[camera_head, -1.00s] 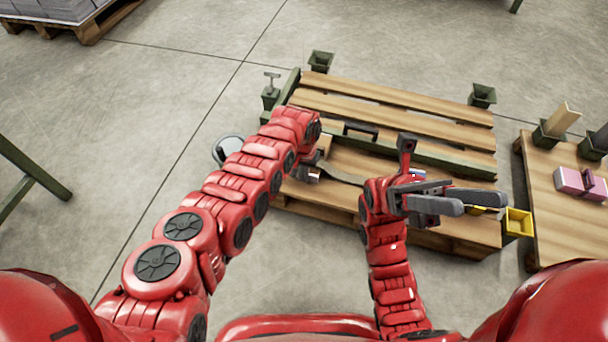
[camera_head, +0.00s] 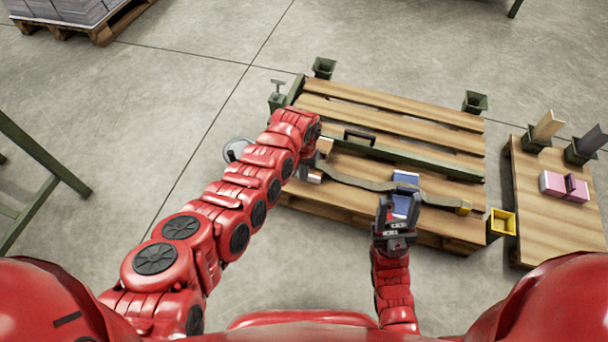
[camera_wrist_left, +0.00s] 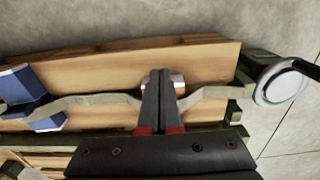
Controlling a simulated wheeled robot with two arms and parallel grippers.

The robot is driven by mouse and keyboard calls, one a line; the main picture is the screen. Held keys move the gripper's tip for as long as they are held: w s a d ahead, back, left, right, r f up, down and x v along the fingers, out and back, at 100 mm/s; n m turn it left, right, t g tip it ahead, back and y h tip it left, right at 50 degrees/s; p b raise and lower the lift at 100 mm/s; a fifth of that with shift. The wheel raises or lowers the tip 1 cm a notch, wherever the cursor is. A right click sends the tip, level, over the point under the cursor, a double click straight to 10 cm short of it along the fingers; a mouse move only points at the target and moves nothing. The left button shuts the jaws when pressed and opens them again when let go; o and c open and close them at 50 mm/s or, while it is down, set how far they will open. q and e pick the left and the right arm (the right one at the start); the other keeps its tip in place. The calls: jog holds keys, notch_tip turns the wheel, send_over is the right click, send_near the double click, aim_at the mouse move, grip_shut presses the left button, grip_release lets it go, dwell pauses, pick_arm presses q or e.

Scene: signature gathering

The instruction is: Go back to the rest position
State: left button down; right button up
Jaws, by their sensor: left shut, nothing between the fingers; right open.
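My left gripper (camera_head: 312,168) is above the left part of the wooden pallet (camera_head: 380,98), partly hidden by its wrist. In the left wrist view its dark fingers (camera_wrist_left: 160,75) are pressed together and hold nothing. Just behind their tips is a small shiny metal piece (camera_wrist_left: 178,84). My right gripper (camera_head: 398,215) is at the pallet's near edge, pointing away from my body, its fingers partly hidden. A blue object (camera_head: 405,180) lies at the grey-green strap (camera_head: 350,180) beyond it; it also shows in the left wrist view (camera_wrist_left: 20,88).
A yellow box (camera_head: 502,222) stands at the pallet's right corner. A wooden board (camera_head: 545,225) with pink blocks (camera_head: 563,186) lies to the right. Dark green posts (camera_head: 323,68) stand at the pallet's far side. A round white-rimmed object (camera_head: 238,150) is left.

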pick_arm(q)
jog(key=shift+r, duration=0.9)
jog(key=shift+w, duration=0.1)
